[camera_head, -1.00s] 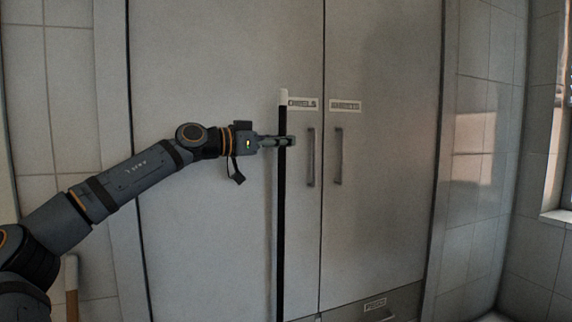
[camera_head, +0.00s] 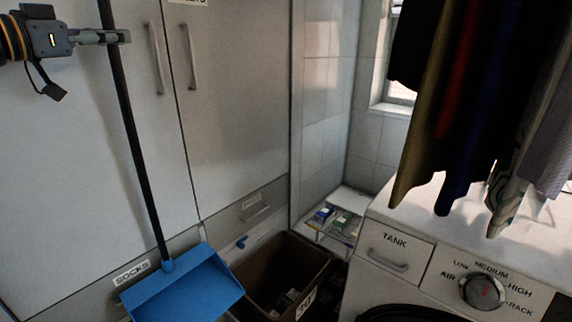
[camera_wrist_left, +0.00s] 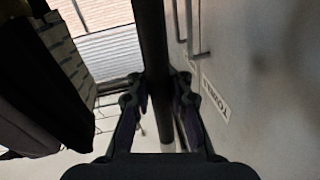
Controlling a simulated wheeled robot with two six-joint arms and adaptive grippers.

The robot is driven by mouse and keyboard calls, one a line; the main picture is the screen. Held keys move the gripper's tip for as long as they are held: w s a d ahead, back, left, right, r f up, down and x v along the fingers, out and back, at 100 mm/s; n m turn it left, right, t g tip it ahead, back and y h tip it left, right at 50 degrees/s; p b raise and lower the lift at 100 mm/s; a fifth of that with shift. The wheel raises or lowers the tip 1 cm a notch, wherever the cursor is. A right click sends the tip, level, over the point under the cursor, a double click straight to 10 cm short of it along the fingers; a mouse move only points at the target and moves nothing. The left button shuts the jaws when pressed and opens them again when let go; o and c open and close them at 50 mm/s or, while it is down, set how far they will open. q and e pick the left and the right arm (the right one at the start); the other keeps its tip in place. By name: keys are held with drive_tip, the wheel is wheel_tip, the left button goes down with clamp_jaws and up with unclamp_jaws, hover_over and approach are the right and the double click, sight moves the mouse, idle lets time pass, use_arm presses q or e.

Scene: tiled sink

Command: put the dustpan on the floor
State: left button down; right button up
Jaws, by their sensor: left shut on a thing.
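The dustpan (camera_head: 190,290) has a blue pan and a long black handle (camera_head: 138,150). In the head view it hangs slightly tilted in front of the cabinet, pan at the bottom. My left gripper (camera_head: 118,37) is at the upper left, shut on the handle near its visible top. The left wrist view shows the black handle (camera_wrist_left: 151,45) running between the two fingers (camera_wrist_left: 160,105). The floor under the pan cannot be made out. My right gripper is not in view.
A grey cabinet (camera_head: 230,110) with two door handles stands behind the dustpan. A brown bin (camera_head: 325,262) is just right of the pan. A white washing machine (camera_head: 440,235) stands at the right, with clothes (camera_head: 465,90) hanging above it. A small wire rack (camera_head: 338,225) is in the corner.

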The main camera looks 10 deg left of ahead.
use_arm(q)
drive_tip(key=s+d+m+b, duration=0.1)
drive_tip(key=s+d+b, duration=0.3)
drive_tip(key=d, duration=0.3)
drive_tip(key=shift+d+f+b, duration=0.2)
drive_tip(key=shift+f+b, duration=0.1)
drive_tip(key=shift+f, duration=0.05)
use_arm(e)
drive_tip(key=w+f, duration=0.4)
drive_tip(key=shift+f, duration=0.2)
use_arm(q)
drive_tip(key=shift+a, duration=0.1)
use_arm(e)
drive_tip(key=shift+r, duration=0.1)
use_arm(q)
drive_tip(key=shift+w+a+r+p, duration=0.1)
drive_tip(key=shift+w+a+p, duration=0.25)
drive_tip(key=shift+a, duration=0.2)
drive_tip(key=shift+w+a+p, duration=0.25)
drive_tip(key=shift+a+p, duration=0.15)
drive_tip(key=shift+a, duration=0.1)
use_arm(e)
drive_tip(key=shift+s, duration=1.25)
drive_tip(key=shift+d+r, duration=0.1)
